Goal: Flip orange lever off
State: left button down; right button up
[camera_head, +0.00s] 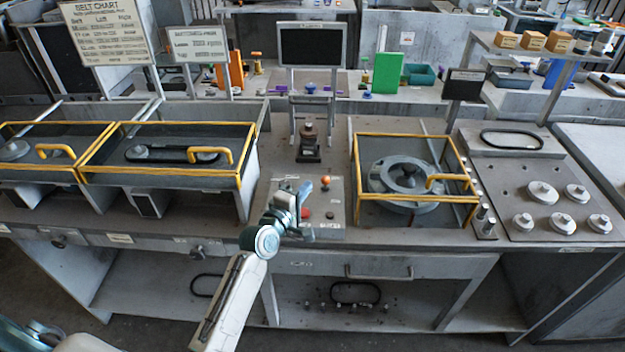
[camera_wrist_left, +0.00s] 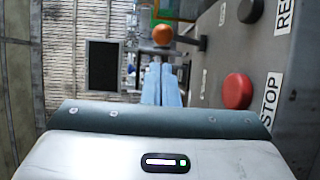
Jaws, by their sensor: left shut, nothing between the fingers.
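The orange lever knob (camera_head: 326,182) is a small ball on the grey control panel (camera_head: 336,230) in the middle of the bench. In the left wrist view the knob (camera_wrist_left: 162,34) shows just beyond my fingertips. My left gripper (camera_head: 304,188) is over the left part of the panel, to the left of the knob in the head view. Its blue fingers (camera_wrist_left: 161,68) are together and empty. I cannot tell whether they touch the lever. My right gripper is not in view.
A red button (camera_wrist_left: 237,91) beside a STOP label and a black button (camera_wrist_left: 250,10) sit on the panel near the fingers. A yellow-framed enclosure (camera_head: 407,136) stands right of the panel. Yellow-framed trays (camera_head: 165,124) stand to the left. A dark post (camera_head: 308,146) stands behind.

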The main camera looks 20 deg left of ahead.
pick_arm(q)
jog(key=s, duration=0.2)
jog(key=s+a, duration=0.1)
jog(key=s, duration=0.2)
jog(key=shift+s+r, duration=0.1)
jog(key=shift+s, duration=0.05)
jog(key=s+d+f+m+g+y, duration=0.1)
jog(key=s+f+m+g, duration=0.3)
jog(key=s, duration=0.3)
jog(key=s+f+m+g, duration=0.3)
jog(key=s+f+m, duration=0.25)
jog(key=s, duration=0.25)
jog(key=s+a+f+m+g+y, duration=0.1)
jog(key=s+a+m+g+y, duration=0.2)
jog(key=s, duration=0.6)
jog(key=s+a+f+m+g, duration=0.1)
jog(key=s+m+g, duration=0.35)
jog(key=s, duration=0.45)
jog(key=s+a+f+b+x, duration=0.1)
jog(key=s+x, duration=0.3)
jog(key=x, duration=1.1)
jog(key=s+f+b+x, duration=0.1)
jog(key=s+x, duration=0.2)
jog(key=x, duration=1.2)
jog(key=s+a+f+g+b, duration=0.1)
jog(key=s+f+b, duration=0.1)
jog(key=s+f, duration=1.6)
notch_tip(320, 180, down, 3)
jog(key=shift+s+a+n, duration=0.3)
jog(key=shift+s, duration=0.1)
